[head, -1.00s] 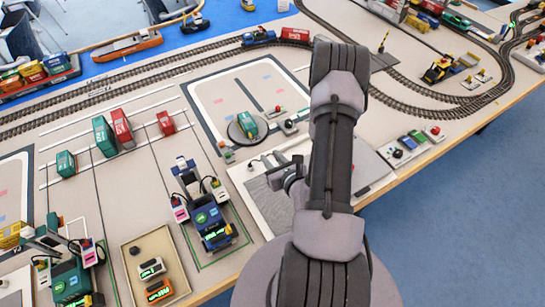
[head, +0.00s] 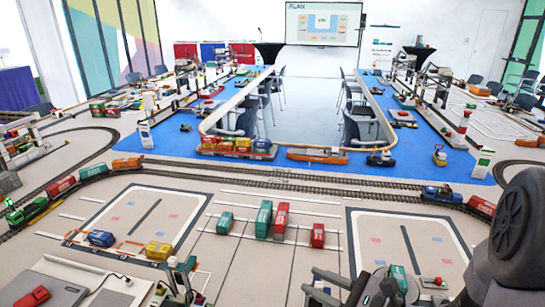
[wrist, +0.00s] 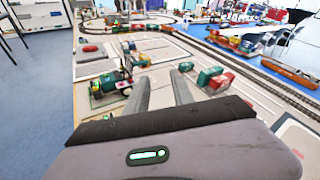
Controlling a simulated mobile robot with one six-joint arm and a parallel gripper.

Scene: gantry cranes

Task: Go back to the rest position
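My gripper (wrist: 161,82) shows in the wrist view with its two grey fingers apart and nothing between them. The fingers point out over the model layout and touch nothing that I can see. Beyond them stand a green container (wrist: 208,76) and a red container (wrist: 221,82). In the head view my arm fills the lower right corner, and dark parts that look like my gripper show at the bottom edge, cut off by the frame. A green container (head: 397,277) on a round plate is close beside those parts.
Green containers (head: 263,219) and red containers (head: 281,221) stand on the layout's middle. Railway tracks (head: 270,181) run behind them, with a green locomotive (head: 27,211) at left. In the wrist view a crane model (wrist: 106,84) stands left of my fingers. Blue floor (wrist: 38,90) lies further left.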

